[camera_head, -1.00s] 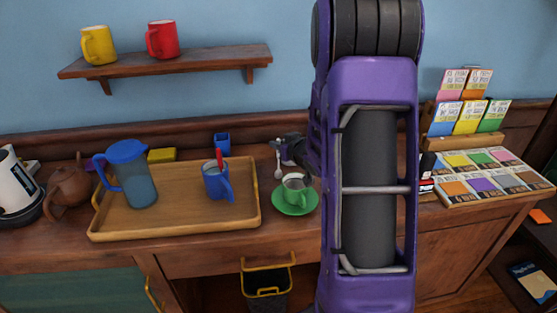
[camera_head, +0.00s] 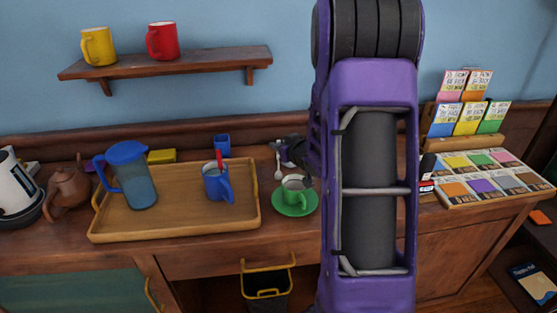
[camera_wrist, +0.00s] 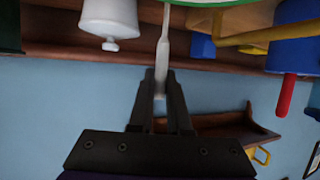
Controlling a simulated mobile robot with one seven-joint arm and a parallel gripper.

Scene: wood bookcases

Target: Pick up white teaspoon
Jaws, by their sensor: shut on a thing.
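The white teaspoon (camera_wrist: 163,50) shows in the wrist view, with its handle end between the fingertips of my gripper (camera_wrist: 160,92). My gripper is shut on it. The rest of the spoon runs toward the top edge of that view, where it meets the edge of the green saucer.
A wooden tray (camera_head: 100,226) with a blue pitcher (camera_head: 133,178) and blue mug (camera_head: 217,186) is to the left. A white lidded pot (camera_wrist: 108,18) is close beside the spoon in the wrist view. A wall shelf (camera_head: 190,60) holds two mugs.

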